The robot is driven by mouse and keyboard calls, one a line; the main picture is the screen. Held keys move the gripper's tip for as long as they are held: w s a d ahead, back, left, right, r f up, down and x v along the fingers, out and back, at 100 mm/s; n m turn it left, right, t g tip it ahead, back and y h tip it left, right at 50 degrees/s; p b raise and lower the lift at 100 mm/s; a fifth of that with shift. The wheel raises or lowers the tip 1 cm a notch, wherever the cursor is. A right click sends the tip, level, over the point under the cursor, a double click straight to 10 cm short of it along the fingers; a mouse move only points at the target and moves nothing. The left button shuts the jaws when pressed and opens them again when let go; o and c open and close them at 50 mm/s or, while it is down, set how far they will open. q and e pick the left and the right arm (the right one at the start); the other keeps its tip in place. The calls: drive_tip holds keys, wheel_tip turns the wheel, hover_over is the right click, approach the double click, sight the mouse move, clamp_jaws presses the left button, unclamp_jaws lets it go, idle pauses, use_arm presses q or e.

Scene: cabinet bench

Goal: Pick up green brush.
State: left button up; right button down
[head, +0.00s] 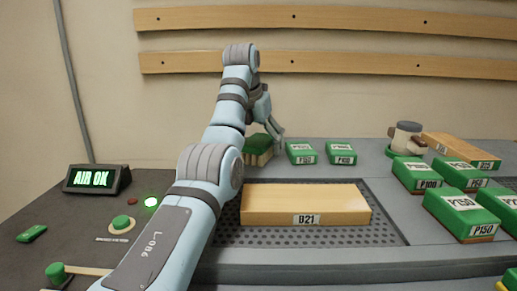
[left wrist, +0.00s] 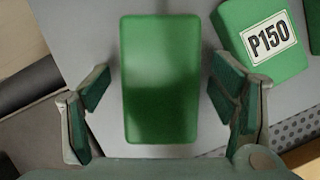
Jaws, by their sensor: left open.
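The green brush (head: 257,152) stands at the back of the bench, its green top over paler bristles. In the left wrist view its smooth green back (left wrist: 160,75) fills the middle. My left gripper (head: 268,136) is above and around the brush, seen from behind my arm. In the left wrist view the gripper (left wrist: 160,92) is open, with one finger on each side of the brush and a gap on both sides. My right gripper is in neither view.
Two labelled green blocks (head: 301,153) sit just right of the brush; one, marked P150 (left wrist: 265,40), is close to the right finger. More green blocks (head: 460,210) stand at right.

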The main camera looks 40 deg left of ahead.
sight(259, 139)
use_arm(q)
drive_tip(key=shift+f, duration=0.2)
idle(0.5)
drive_tip(key=shift+c, duration=0.4)
